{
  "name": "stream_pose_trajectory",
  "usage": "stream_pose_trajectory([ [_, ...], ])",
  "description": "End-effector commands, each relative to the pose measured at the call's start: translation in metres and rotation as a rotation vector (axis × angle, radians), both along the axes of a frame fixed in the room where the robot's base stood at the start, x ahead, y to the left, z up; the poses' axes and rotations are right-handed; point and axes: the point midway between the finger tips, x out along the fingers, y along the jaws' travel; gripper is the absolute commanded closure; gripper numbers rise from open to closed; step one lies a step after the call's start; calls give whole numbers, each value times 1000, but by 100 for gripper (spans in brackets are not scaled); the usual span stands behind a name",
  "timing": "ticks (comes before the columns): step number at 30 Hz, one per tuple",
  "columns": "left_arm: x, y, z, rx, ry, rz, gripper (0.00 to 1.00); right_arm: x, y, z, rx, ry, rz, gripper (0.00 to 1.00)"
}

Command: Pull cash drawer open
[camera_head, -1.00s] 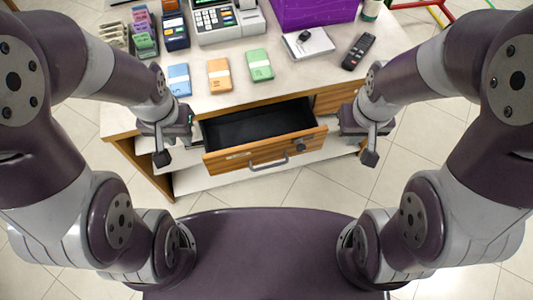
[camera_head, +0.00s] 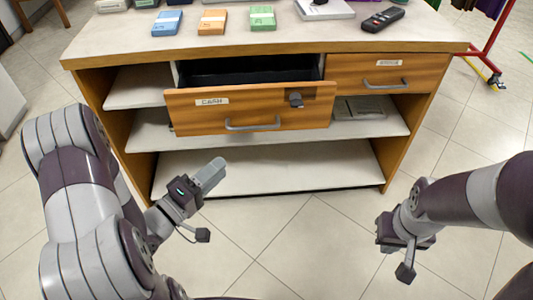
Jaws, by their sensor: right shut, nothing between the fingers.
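The cash drawer (camera_head: 200,117) is a wooden drawer labelled CASH in the counter, with a grey bar handle (camera_head: 252,125) and a key in a lock (camera_head: 296,99) on its front. It stands pulled out, its dark inside showing behind the front. My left gripper (camera_head: 207,205) is below and left of the drawer, in front of the bottom shelf, apart from the handle; its fingers are seen at an angle and their gap is unclear. My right gripper (camera_head: 404,262) is shut and empty, low over the floor at the right, well away from the drawer.
A second drawer (camera_head: 360,87) with its own handle is closed at the right. Open shelves (camera_head: 270,165) lie below, with a flat grey item (camera_head: 360,107) on one. Banknote bundles (camera_head: 212,22) and a remote (camera_head: 383,18) lie on the countertop. The tiled floor in front is clear.

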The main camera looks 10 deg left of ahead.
Motion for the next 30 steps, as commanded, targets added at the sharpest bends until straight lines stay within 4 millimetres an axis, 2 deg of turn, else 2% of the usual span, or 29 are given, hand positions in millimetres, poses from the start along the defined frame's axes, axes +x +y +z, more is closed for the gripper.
stream_pose_trajectory([
  [2,0,0,14,-92,-25,-9,63,0,0,0,0,1,0,100],
  [5,7,-5,14,-120,-12,-15,63,0,0,-4,0,1,0,100],
  [15,78,-45,23,-117,-17,-15,63,0,0,-31,0,2,0,100],
  [19,96,-55,27,-116,-15,-10,63,0,0,-36,0,2,0,100],
  [24,107,-61,30,-117,-13,-9,63,0,0,-39,0,2,0,100],
  [30,109,-61,32,-117,-11,-8,63,0,0,-38,0,2,0,100],
])
